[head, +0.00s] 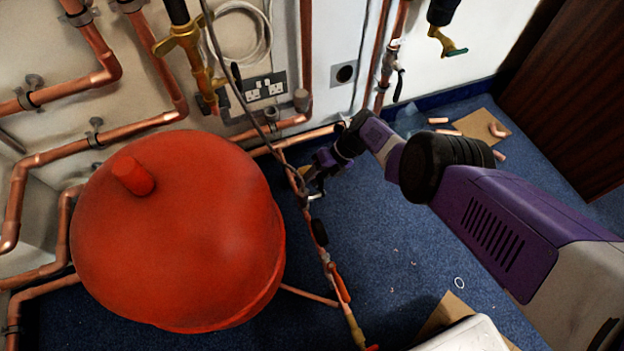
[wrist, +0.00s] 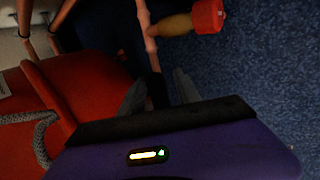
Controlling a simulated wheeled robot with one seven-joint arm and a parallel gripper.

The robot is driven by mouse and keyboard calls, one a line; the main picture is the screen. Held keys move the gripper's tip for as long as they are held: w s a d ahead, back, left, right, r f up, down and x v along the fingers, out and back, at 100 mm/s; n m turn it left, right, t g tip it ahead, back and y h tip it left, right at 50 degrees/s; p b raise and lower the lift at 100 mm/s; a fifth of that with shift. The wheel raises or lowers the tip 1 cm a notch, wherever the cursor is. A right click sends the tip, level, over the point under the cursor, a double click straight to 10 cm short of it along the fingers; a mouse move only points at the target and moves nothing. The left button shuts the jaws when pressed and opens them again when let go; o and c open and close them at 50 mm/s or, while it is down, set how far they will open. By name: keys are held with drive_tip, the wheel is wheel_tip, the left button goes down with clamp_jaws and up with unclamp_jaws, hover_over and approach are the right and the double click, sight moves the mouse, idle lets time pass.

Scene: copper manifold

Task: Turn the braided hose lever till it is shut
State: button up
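A grey braided hose (head: 241,101) hangs down past the sockets to a copper pipe (head: 292,178) beside the red tank. It also shows at the lower left of the wrist view (wrist: 41,135). My gripper (head: 306,188) is at this pipe, just right of the tank. In the wrist view my gripper (wrist: 160,92) has its two grey fingers apart, with a dark length (wrist: 156,88) of the pipe run showing between or beyond them. I cannot tell whether they touch it. The hose's lever cannot be made out clearly; my gripper may hide it.
The large red tank (head: 180,230) stands close on the left. An orange lever (head: 341,283) sits lower on the same pipe run. A brass valve (head: 187,45) and other pipes line the wall. Blue carpet (head: 400,245) is open at the right, with offcuts farther back.

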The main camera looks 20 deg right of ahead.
drive_tip(key=p+v, duration=0.5)
drive_tip(key=v, duration=0.2)
drive_tip(key=shift+d+r, duration=0.2)
drive_tip(key=shift+r, duration=0.1)
drive_tip(key=shift+c, duration=0.5)
